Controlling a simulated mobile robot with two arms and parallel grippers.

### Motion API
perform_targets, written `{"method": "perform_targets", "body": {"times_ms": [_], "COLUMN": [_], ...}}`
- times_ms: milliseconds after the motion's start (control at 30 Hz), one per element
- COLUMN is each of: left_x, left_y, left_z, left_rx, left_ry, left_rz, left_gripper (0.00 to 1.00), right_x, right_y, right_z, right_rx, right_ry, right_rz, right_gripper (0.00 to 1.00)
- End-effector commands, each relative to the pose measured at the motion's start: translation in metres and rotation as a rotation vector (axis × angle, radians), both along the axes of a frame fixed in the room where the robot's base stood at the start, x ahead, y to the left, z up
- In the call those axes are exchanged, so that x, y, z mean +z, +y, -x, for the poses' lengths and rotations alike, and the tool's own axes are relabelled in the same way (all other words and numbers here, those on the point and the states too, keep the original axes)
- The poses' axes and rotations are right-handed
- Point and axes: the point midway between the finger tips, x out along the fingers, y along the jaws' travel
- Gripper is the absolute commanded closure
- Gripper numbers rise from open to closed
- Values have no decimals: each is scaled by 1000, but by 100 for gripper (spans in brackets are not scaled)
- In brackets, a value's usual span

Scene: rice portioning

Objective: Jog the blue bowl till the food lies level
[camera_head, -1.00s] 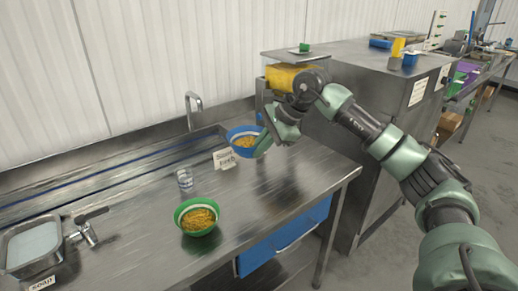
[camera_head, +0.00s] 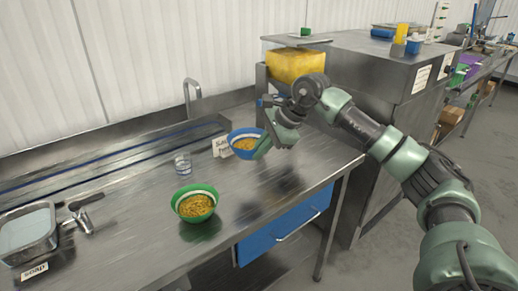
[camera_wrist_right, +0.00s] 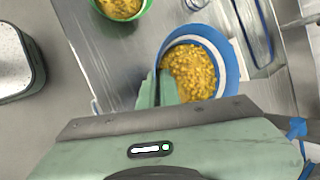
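The blue bowl (camera_head: 232,147) holds yellow-orange food (camera_head: 244,145) and sits near the back of the steel counter, by the gripper. It also shows in the right wrist view (camera_wrist_right: 228,58), with the food (camera_wrist_right: 195,70) inside a white band below the blue rim. My right gripper (camera_head: 262,146) is at the bowl's near right side. In the right wrist view its fingers (camera_wrist_right: 160,76) are close together at the rim, one outside and one inside, pinching the wall. The bowl looks slightly tilted; I cannot tell whether its base touches the counter. My left gripper is out of view.
A green bowl (camera_head: 196,220) of similar food stands nearer on the counter. A glass (camera_head: 183,164), a paper sign (camera_head: 219,147) and a tap (camera_head: 190,100) are close by. A soap basin (camera_head: 26,237) is at left. A yellow container (camera_head: 296,66) stands behind the gripper.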

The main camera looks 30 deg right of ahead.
Motion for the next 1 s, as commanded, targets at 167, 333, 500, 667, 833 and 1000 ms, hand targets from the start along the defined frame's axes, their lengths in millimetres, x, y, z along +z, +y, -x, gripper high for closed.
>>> {"method": "perform_targets", "body": {"times_ms": [167,333,500,667,833,1000], "left_x": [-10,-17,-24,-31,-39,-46], "left_y": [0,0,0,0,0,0], "left_z": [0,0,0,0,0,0], "left_rx": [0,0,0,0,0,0], "left_ry": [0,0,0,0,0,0], "left_rz": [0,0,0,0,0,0], "left_gripper": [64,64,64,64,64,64], "right_x": [-13,-23,-33,-43,-53,-63], "right_y": [0,0,0,0,0,0], "right_z": [0,0,0,0,0,0], "right_rx": [0,0,-1,0,0,0], "right_ry": [-2,-2,-2,-1,-1,-2], "right_rz": [0,0,0,0,0,0], "right_gripper": [100,100,100,100,100,100]}}
